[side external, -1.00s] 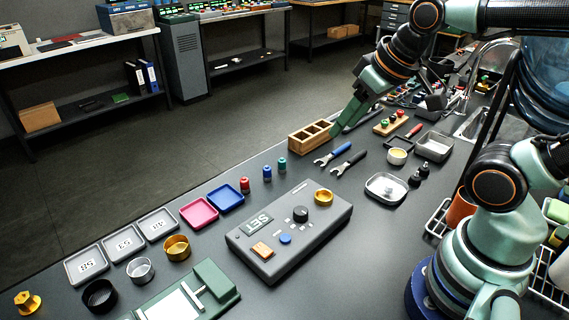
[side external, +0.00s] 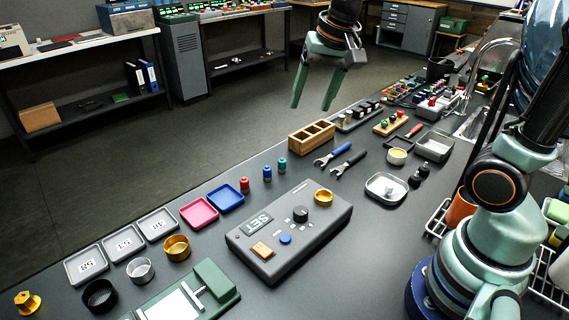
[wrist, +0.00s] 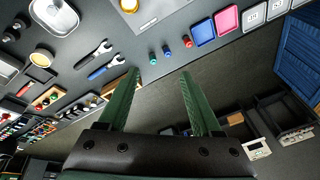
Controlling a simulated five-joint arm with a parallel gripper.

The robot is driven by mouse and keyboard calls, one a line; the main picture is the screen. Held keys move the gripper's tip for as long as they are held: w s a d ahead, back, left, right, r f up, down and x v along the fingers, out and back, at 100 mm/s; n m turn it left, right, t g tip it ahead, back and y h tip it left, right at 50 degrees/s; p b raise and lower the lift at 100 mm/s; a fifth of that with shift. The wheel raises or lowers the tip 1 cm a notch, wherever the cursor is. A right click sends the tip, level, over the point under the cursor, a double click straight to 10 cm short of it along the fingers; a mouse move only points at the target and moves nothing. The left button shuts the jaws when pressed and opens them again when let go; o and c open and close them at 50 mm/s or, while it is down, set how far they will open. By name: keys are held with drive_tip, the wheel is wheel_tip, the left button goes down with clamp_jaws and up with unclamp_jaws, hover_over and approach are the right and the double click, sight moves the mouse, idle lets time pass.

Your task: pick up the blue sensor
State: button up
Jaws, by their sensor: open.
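The blue sensor (side external: 267,173) is a small upright cylinder on the dark bench, between a red one (side external: 244,185) and a teal one (side external: 282,164). In the wrist view the blue sensor (wrist: 166,50) lies just beyond the fingertips, between the red and teal ones. My gripper (side external: 313,107) is open and empty, raised well above the bench's far edge, above and to the right of the sensor in the side view. Its two green fingers also show in the wrist view (wrist: 158,72), spread apart with nothing between them.
Close to the small cylinders are a blue tray (side external: 225,199), a pink tray (side external: 198,213) and a grey device with knobs (side external: 290,228). A wooden divided box (side external: 311,137) and two wrenches (side external: 333,154) are to the right. Open floor lies beyond the bench edge.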

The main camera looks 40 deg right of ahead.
drive_tip(key=w+f+m+g, duration=0.2)
drive_tip(key=w+f+m, duration=0.2)
drive_tip(key=w+m, duration=0.3)
drive_tip(key=m+g, duration=0.2)
drive_tip(key=m, duration=0.4)
hover_over(267, 168)
wheel_tip(267, 168, down, 10)
drive_tip(key=r, duration=0.1)
wheel_tip(267, 168, down, 12)
drive_tip(key=shift+a+f, duration=0.1)
drive_tip(key=shift+f, duration=0.15)
clamp_jaws()
